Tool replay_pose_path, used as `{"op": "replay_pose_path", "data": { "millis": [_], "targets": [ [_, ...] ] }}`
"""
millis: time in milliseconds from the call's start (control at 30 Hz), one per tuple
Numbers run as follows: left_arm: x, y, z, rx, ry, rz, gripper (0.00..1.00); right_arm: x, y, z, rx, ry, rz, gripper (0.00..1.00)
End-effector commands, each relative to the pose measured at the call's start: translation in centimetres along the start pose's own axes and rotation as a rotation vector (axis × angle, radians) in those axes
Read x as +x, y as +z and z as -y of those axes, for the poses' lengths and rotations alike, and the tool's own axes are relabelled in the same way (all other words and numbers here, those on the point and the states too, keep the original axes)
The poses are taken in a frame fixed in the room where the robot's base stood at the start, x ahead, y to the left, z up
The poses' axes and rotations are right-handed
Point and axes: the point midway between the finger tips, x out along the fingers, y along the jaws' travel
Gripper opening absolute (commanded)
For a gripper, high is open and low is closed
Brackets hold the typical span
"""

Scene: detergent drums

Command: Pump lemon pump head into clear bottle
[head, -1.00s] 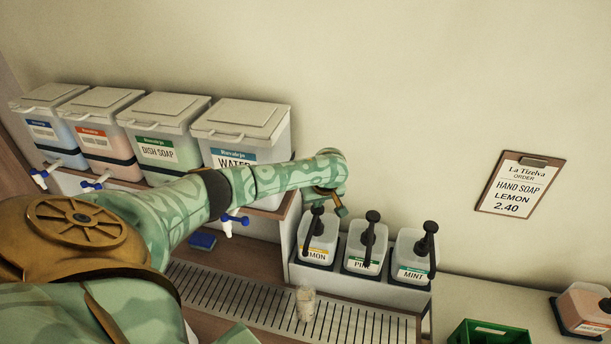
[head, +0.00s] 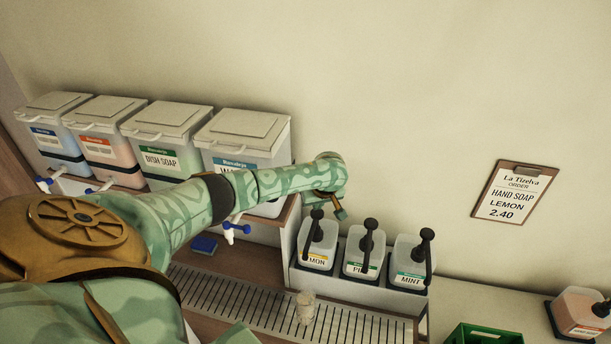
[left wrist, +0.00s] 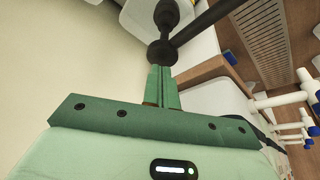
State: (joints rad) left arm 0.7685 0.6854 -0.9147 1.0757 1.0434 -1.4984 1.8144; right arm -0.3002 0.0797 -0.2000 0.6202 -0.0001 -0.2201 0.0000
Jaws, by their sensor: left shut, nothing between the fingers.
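The lemon pump dispenser (head: 316,256) is a translucent box with a yellow label, at the left of three on a white shelf. Its black pump head (head: 317,214) stands raised on top. My left gripper (head: 339,212) is shut and empty, at the top of the lemon pump, just right of its head in the head view. In the left wrist view my shut fingers (left wrist: 162,84) point at a black pump knob (left wrist: 161,52); I cannot tell whether they touch it. The clear bottle (head: 305,308) stands upright on the slatted drip tray (head: 255,306) below the lemon pump. My right gripper is not in view.
The pine pump (head: 360,262) and mint pump (head: 408,270) stand close to the right. Several lidded drums with blue taps line the left, the water drum (head: 243,135) nearest. A blue sponge (head: 204,245) and green crate (head: 482,335) are lower down. An order card (head: 513,192) reads hand soap lemon 2.40.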

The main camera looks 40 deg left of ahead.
Motion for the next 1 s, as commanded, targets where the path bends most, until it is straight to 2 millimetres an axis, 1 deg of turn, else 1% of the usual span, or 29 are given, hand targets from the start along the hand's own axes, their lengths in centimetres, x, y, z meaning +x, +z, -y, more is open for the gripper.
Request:
{"op": "replay_pose_path", "data": {
  "millis": [33,800,1000],
  "targets": [
    [0.4,0.2,0.0,0.000,0.000,0.001,0.00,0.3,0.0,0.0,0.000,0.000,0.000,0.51],
    [4.8,2.1,0.1,0.001,-0.003,0.002,0.00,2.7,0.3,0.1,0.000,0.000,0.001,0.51],
    [4.5,2.0,0.1,0.001,-0.003,0.002,0.00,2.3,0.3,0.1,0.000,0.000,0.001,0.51]
  ]
}}
